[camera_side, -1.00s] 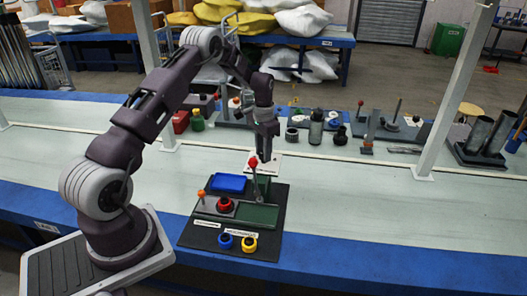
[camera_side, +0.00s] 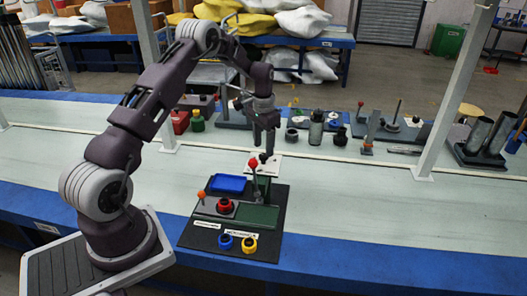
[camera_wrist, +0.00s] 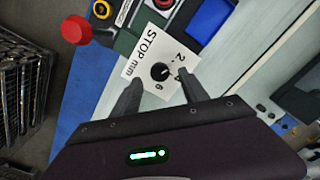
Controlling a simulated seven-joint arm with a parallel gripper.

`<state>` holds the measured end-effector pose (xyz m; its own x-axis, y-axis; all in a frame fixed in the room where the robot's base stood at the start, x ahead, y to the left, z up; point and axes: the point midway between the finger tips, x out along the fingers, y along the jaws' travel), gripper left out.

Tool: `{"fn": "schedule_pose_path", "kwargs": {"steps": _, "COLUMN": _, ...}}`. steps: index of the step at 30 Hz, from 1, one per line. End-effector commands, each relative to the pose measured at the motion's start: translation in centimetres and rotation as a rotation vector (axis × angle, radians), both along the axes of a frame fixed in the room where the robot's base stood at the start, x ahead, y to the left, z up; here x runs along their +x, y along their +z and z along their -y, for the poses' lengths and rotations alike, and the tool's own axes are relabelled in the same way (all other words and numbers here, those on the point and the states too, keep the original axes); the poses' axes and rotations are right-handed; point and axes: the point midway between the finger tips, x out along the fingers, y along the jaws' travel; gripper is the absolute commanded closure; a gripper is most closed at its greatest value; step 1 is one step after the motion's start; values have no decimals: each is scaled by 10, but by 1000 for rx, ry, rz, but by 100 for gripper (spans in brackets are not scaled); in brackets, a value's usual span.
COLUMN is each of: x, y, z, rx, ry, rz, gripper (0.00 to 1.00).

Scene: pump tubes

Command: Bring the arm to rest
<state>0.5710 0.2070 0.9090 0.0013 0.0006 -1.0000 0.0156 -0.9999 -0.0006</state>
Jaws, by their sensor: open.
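My gripper (camera_side: 266,156) points down just above the white card with the black dial, near the back edge of the black panel board. In the wrist view the two dark fingers of my gripper (camera_wrist: 161,82) are apart, with nothing held between them. Past them shows the white card (camera_wrist: 150,58), printed "STOP mm" with numbers around a black knob (camera_wrist: 160,72). In the side view my gripper partly covers this card (camera_side: 290,167). My arm is bent in a high arch.
The board (camera_side: 205,238) carries a red-knobbed lever (camera_side: 253,163), a blue tray (camera_side: 228,183), a red button (camera_side: 225,205), and blue and yellow rings (camera_side: 249,245). Bottles and fixtures (camera_side: 316,130) stand behind. A white post (camera_side: 445,100) rises at right. The bench front right is bare.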

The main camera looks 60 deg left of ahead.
Motion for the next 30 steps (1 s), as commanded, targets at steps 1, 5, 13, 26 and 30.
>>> {"fn": "schedule_pose_path", "kwargs": {"steps": 1, "x": 1, "y": 11, "z": 0, "rx": 2, "ry": 0, "rz": 3, "gripper": 48}}
{"fn": "schedule_pose_path", "kwargs": {"steps": 5, "x": 0, "y": 32, "z": 0, "rx": 1, "ry": 0, "rz": 1, "gripper": 48}}
{"fn": "schedule_pose_path", "kwargs": {"steps": 13, "x": 0, "y": 40, "z": 0, "rx": 0, "ry": 0, "rz": 0, "gripper": 48}}
{"fn": "schedule_pose_path", "kwargs": {"steps": 26, "x": -75, "y": 223, "z": 134, "rx": 56, "ry": -12, "rz": 194, "gripper": 48}}
{"fn": "schedule_pose_path", "kwargs": {"steps": 30, "x": -164, "y": 271, "z": 199, "rx": 55, "ry": -15, "rz": 311, "gripper": 48}}
